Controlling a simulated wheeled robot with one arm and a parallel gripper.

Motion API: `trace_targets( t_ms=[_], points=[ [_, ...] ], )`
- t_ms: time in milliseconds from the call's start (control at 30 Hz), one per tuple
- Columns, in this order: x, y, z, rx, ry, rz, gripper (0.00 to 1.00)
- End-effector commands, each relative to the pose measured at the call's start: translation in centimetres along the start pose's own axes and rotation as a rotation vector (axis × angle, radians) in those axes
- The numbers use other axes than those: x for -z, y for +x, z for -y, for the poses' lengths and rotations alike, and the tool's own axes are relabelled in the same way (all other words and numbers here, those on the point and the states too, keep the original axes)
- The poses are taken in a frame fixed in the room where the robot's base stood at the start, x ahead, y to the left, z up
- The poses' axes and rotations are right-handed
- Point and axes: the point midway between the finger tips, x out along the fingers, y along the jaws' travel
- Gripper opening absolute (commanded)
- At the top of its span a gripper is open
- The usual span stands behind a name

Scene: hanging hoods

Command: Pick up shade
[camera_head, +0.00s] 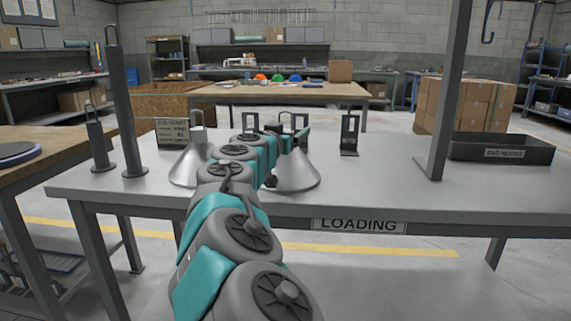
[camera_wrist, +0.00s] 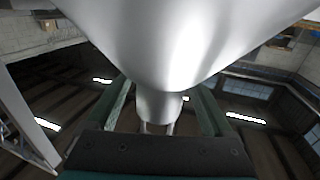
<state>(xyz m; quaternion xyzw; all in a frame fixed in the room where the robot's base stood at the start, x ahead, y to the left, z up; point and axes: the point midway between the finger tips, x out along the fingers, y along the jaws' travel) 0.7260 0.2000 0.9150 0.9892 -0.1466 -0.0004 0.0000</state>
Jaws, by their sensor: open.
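Two grey cone-shaped metal shades stand on the grey table, wide rim down. The right shade (camera_head: 295,174) is partly hidden behind my arm. The left shade (camera_head: 191,163) stands apart from it. My gripper (camera_head: 292,138) is at the top of the right shade. In the wrist view, the shade (camera_wrist: 180,45) fills the upper middle, its narrow neck and wire loop pointing down the picture. My gripper's fingers (camera_wrist: 162,108) are open, one on each side of the neck. I cannot tell whether they touch it.
The grey table (camera_head: 390,190) bears a "LOADING" label on its front edge. A dark labelled tray (camera_head: 500,148) and an upright post (camera_head: 448,90) stand at right. A small black stand (camera_head: 349,135) is behind the shades. Two upright grey cylinders (camera_head: 124,110) stand at left.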

Motion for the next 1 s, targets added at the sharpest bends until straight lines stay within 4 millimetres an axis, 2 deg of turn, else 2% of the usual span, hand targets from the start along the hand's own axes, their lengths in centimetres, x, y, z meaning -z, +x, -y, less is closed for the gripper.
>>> trace_targets(
  t_ms=[267,1000],
  points=[
    [0.01,0.21,-0.05,-0.001,0.000,0.000,0.85],
    [0.02,0.18,-0.05,-0.001,0.000,-0.001,0.01]
  ],
)
